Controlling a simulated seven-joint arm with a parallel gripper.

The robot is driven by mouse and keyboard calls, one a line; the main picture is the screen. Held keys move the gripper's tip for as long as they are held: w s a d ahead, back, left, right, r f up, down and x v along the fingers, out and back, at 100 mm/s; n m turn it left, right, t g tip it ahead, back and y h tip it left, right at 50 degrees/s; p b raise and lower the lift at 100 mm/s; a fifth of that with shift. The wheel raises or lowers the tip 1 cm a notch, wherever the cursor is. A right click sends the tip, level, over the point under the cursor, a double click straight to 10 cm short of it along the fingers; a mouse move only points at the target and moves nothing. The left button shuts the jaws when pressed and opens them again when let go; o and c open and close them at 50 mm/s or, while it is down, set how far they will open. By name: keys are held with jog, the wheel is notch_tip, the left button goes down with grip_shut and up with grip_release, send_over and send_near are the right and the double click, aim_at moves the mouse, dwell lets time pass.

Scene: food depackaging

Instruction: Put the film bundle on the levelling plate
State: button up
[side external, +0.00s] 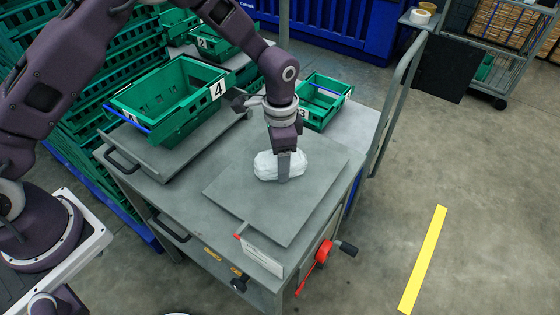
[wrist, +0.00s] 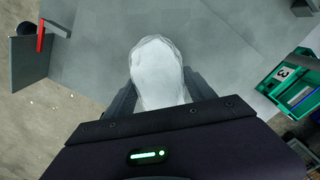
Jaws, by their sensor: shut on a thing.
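The film bundle (side external: 266,165) is a white, crumpled, translucent lump. It is over the middle of the levelling plate (side external: 240,198), a flat grey square on top of the grey table. My gripper (side external: 284,174) points straight down and is shut on the bundle. In the wrist view the bundle (wrist: 160,75) sits between the two dark fingers, with the grey plate (wrist: 105,50) below it. I cannot tell whether the bundle touches the plate or hangs just above it.
A green crate marked 4 (side external: 172,90) stands on a grey platform at the left. A green crate marked 3 (side external: 324,98) stands behind the plate at the right. A red lever (side external: 318,256) and a small sign (side external: 262,252) are at the table's front. The plate around the bundle is clear.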

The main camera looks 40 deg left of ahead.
jog(key=shift+f, duration=0.5)
jog(key=shift+f, duration=0.1)
jog(key=o, duration=1.3)
